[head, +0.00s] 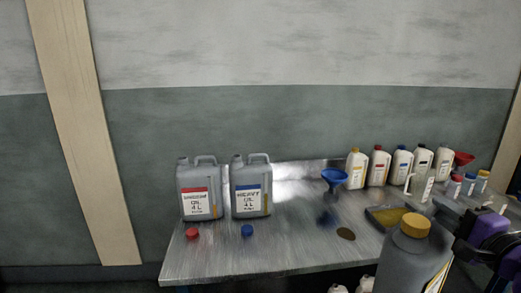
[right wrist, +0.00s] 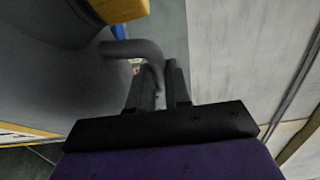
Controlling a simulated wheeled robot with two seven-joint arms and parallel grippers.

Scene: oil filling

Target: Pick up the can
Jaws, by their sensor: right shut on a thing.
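A large grey can (head: 400,267) with a yellow cap is close to the camera at the lower right of the head view, in front of the table. It also fills the left of the right wrist view (right wrist: 50,85), where its grey handle (right wrist: 148,58) reaches between the jaws. My right gripper (head: 459,251) is shut on this can's handle, and its fingers show in the right wrist view (right wrist: 160,85). The can's lower part is cut off by the frame. My left gripper is not in view.
The metal table (head: 285,252) bears two grey cans, one with a red label (head: 199,203) and one with a blue label (head: 250,200). A blue funnel (head: 333,178), several white bottles (head: 378,170) and a tray (head: 385,217) stand to the right. The table's front left is mostly clear.

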